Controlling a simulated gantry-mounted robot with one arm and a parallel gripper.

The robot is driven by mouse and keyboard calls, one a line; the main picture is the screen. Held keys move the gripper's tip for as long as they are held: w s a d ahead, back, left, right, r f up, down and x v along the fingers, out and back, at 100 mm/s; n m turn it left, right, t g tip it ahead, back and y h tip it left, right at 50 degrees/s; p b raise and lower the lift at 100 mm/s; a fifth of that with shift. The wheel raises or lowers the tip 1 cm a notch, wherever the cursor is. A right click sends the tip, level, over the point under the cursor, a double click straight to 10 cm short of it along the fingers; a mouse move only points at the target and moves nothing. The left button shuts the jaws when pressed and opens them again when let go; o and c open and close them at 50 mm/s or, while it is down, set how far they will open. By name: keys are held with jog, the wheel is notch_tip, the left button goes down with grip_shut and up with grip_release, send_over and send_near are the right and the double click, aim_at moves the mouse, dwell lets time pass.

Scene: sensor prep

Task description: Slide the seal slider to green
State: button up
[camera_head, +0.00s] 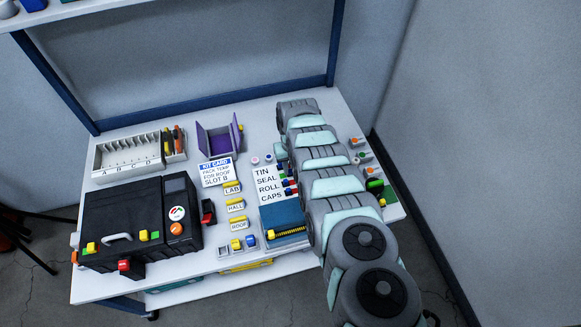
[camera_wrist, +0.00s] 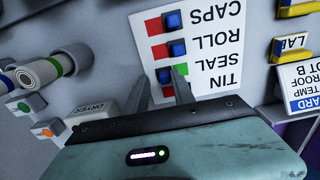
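The label card (camera_wrist: 230,83) shows upside down in the wrist view with rows TIN, SEAL, ROLL and CAPS. In the SEAL row the blue slider knob (camera_wrist: 163,75) sits at the left, with the green end (camera_wrist: 181,69) bare to its right. My gripper (camera_wrist: 162,80) is pointed at this row, its two fingers apart on either side of the blue knob. I cannot tell whether they touch it. The TIN slider is mostly hidden by my gripper. In the head view the card (camera_head: 265,193) lies left of my arm, and my fingertips are hidden there.
The ROLL knob (camera_wrist: 177,48) and CAPS knob (camera_wrist: 172,20) sit close by, each with red bare at its left. A dryer block (camera_wrist: 95,118) and round knobs stand left in the wrist view. A black case (camera_head: 135,225) and purple holder (camera_head: 219,138) stand on the table.

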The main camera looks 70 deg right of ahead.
aim_at(291, 170)
jog(key=shift+o, duration=0.4)
jog(key=shift+w+a, duration=0.1)
jog(key=shift+r+p, duration=0.35)
notch_tip(291, 170, up, 10)
jog(key=p, duration=0.4)
